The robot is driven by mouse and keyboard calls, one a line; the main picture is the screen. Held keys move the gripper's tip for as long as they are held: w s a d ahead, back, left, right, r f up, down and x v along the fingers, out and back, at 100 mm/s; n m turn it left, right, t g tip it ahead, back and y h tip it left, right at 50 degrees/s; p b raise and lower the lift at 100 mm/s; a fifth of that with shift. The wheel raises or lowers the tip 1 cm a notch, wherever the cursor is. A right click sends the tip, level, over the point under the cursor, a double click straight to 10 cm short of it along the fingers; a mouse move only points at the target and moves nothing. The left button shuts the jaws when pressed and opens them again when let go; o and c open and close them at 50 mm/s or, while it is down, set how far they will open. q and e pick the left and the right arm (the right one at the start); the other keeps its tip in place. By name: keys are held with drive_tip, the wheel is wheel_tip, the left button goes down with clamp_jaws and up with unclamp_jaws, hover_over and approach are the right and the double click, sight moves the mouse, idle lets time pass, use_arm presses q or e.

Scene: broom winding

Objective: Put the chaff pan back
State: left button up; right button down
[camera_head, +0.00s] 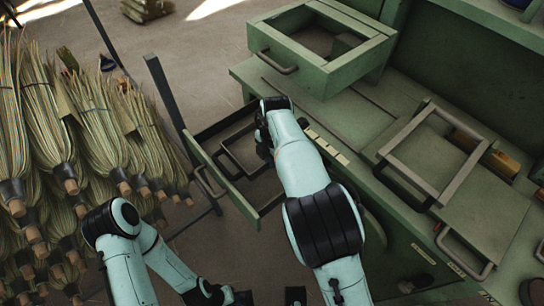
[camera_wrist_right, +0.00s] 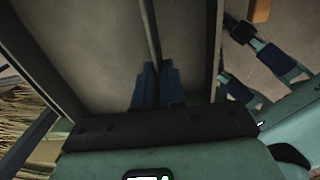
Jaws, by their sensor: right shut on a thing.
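The chaff pan appears to be the shallow dark-walled tray with a green front (camera_head: 228,184) and a bar handle, at the left end of the green workbench. My right gripper (camera_wrist_right: 158,85) has its two dark blue fingers shut on a thin bar, which seems to be part of the pan. In the head view my right wrist is over the pan's far right side and hides the fingertips. My left arm comes in at the lower left, with dark end parts at the bottom edge. Its finger state is unclear.
A green open-topped box (camera_head: 287,50) with a handle stands on the workbench (camera_head: 342,119). An open frame (camera_head: 437,165) lies on the bench at right. Several brooms (camera_head: 45,125) are bunched at the left. A dark upright post (camera_head: 165,95) stands close to the pan.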

drive_tip(key=shift+f, duration=0.35)
drive_tip(key=c, duration=1.2)
unclamp_jaws()
drive_tip(key=shift+r, duration=0.2)
drive_tip(key=shift+r+b, duration=0.35)
drive_tip(key=shift+b, duration=0.1)
drive_tip(key=r+p, duration=0.1)
drive_tip(key=r, duration=0.3)
drive_tip(key=r+p, duration=0.1)
drive_tip(key=r, duration=0.3)
drive_tip(key=r+p, duration=0.1)
drive_tip(key=r, duration=0.3)
drive_tip(key=shift+s+d+p, duration=0.25)
drive_tip(key=shift+s+p, duration=0.05)
drive_tip(key=shift+s, duration=0.05)
